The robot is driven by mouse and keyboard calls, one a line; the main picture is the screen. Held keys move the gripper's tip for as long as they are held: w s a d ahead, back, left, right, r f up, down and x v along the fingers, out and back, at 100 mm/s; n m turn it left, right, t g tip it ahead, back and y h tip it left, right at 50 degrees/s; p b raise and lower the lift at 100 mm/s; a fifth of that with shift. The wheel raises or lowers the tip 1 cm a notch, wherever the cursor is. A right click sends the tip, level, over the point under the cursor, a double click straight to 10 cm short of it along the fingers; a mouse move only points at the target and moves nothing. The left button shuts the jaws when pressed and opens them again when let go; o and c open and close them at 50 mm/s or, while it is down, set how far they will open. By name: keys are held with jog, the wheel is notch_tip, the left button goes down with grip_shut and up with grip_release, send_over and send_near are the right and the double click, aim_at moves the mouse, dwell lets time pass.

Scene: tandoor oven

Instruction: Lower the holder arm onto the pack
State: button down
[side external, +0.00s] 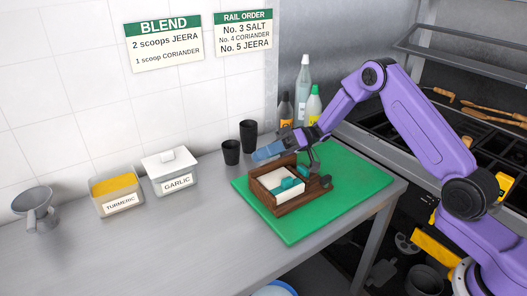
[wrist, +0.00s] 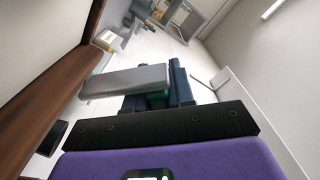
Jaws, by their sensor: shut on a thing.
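A brown wooden napkin-holder box (side external: 284,207) sits on the green board. A white pack (side external: 275,181) lies inside it, with teal pieces (side external: 289,185) on and beside it.
The green board (side external: 345,180) has free room right of the box. The front counter is clear.

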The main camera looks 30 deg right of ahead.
dwell(0.4)
jog(key=c, duration=1)
grip_release()
jog(key=shift+c, duration=0.2)
jog(key=d, duration=1.7)
jog(key=shift+d, duration=0.25)
